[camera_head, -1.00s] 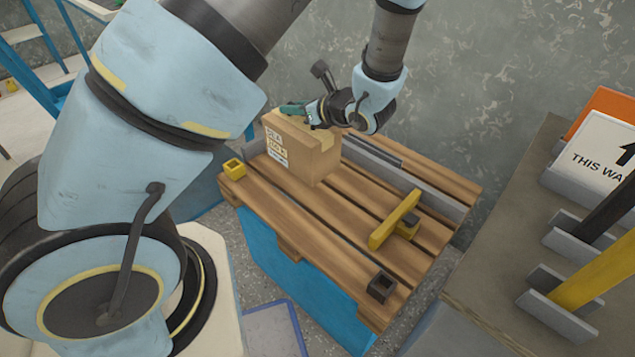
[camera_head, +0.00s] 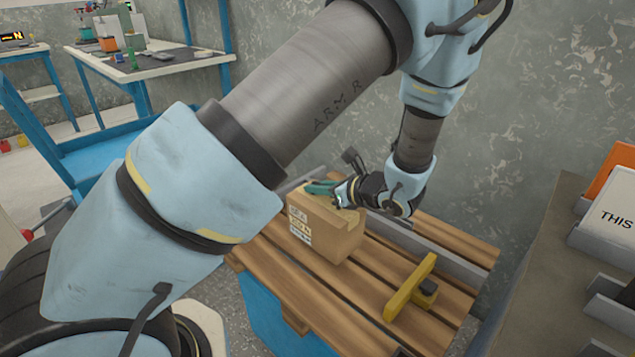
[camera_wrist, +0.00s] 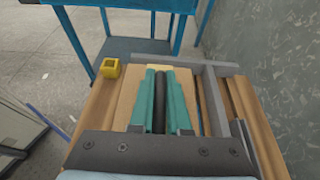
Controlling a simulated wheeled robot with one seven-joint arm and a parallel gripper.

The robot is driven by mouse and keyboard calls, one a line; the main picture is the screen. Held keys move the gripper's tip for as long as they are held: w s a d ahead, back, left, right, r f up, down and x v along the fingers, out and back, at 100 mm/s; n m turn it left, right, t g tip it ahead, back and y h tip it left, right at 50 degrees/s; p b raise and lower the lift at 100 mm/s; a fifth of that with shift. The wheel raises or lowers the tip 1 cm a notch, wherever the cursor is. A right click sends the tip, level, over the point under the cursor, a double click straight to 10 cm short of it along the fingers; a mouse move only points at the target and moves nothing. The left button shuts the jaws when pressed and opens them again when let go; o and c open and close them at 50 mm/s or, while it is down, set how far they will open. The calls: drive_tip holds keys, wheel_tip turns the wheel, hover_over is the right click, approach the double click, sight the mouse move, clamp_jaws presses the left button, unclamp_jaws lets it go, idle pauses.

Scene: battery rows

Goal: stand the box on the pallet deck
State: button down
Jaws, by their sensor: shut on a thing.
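A brown cardboard box (camera_head: 326,226) with a printed label stands upright over the wooden pallet deck (camera_head: 315,300), toward its left end. I cannot tell whether its bottom touches the slats. My gripper (camera_head: 338,190) is at the box's top with its teal fingers shut on it. In the wrist view my gripper (camera_wrist: 160,95) reaches over the box (camera_wrist: 126,98), and the fingers hide part of its top. My arm hides the pallet's left corner in the head view.
A grey rail (camera_head: 465,268) runs along the pallet's wall side, behind the box. A yellow stop (camera_head: 410,287) lies on the deck to the right. A yellow block (camera_wrist: 110,67) sits at a corner. A bench with upright holders (camera_head: 540,290) stands at the right.

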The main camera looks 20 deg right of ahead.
sight(323, 199)
drive_tip(key=shift+f, duration=1.7)
drive_tip(key=c, duration=0.9)
unclamp_jaws()
drive_tip(key=shift+f, duration=0.1)
